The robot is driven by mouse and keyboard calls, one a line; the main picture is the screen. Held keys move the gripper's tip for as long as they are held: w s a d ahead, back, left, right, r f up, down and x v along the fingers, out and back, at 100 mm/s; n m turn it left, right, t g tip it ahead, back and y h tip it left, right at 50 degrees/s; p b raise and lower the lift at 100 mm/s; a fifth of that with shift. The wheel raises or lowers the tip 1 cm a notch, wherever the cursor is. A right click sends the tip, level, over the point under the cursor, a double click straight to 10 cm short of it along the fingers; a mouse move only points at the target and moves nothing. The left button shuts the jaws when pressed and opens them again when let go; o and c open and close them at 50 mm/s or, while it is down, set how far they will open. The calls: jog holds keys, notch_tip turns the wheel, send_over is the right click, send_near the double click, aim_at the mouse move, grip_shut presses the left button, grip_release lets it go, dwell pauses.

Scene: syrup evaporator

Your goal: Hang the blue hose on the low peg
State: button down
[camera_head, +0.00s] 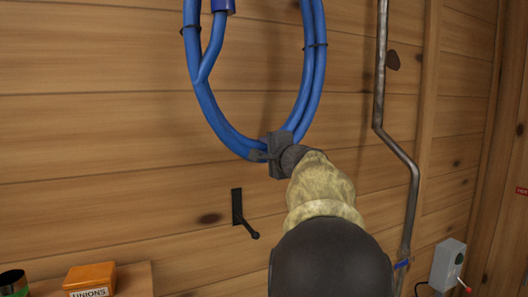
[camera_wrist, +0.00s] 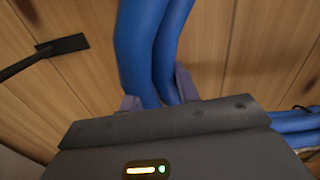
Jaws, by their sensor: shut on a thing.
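The blue hose (camera_head: 205,95) is a coiled loop in the upper middle of the head view, with dark ties around it. My gripper (camera_head: 270,152) is shut on the bottom of the loop. In the wrist view the blue hose (camera_wrist: 147,45) runs up from between the fingers of my gripper (camera_wrist: 158,92). The low peg (camera_head: 245,222) is a black hooked peg on a dark plate on the wooden wall, below and left of my gripper. It also shows at the left of the wrist view (camera_wrist: 40,54). The top of the hose loop is outside the head view.
A metal pipe (camera_head: 379,90) runs down the wall on the right. A grey switch box (camera_head: 446,264) is at the lower right. An orange box labelled "UNIONS" (camera_head: 90,278) and a dark can (camera_head: 13,281) stand on a shelf at the lower left. The wall around the peg is clear.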

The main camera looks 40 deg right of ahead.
jog(key=b+v, duration=0.4)
jog(key=v, duration=0.8)
jog(key=shift+r, duration=0.2)
dwell(1.3)
jog(key=shift+s+a+b, duration=0.1)
jog(key=shift+b, duration=0.2)
notch_tip(320, 180, down, 30)
jog(key=b, duration=3.3)
jog(key=shift+s, duration=0.35)
jog(key=shift+a, duration=0.1)
